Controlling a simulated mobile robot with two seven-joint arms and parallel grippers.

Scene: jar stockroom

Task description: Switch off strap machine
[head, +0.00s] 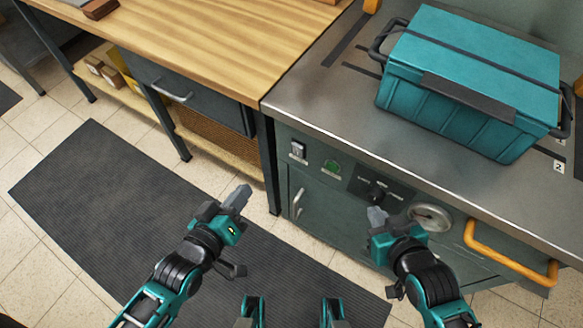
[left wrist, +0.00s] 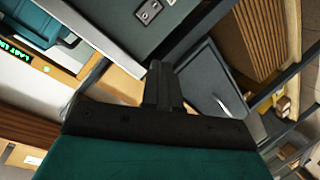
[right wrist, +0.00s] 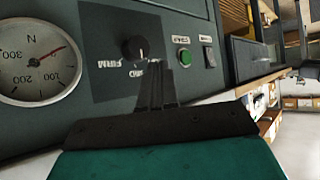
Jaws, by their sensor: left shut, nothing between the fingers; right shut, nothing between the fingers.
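The strap machine (head: 310,180) is a dark grey-green cabinet with a steel top. Its front panel carries a rocker switch (head: 298,149), a green button (head: 331,168), a black knob (head: 376,192) and a round gauge (head: 430,217). In the right wrist view the switch (right wrist: 209,57), lit-looking green button (right wrist: 184,57) and knob (right wrist: 135,48) show too. My right gripper (head: 376,215) is shut and empty, close to the knob; contact cannot be told. My left gripper (head: 240,197) is shut and empty, left of the panel. The left wrist view shows the switch (left wrist: 148,11) beyond its fingers (left wrist: 163,72).
A teal lidded crate (head: 470,85) with a dark strap stands on the machine top. An orange handle (head: 510,255) juts from the front. A wooden workbench (head: 190,45) with a drawer adjoins on the left. A dark mat (head: 110,190) covers the floor.

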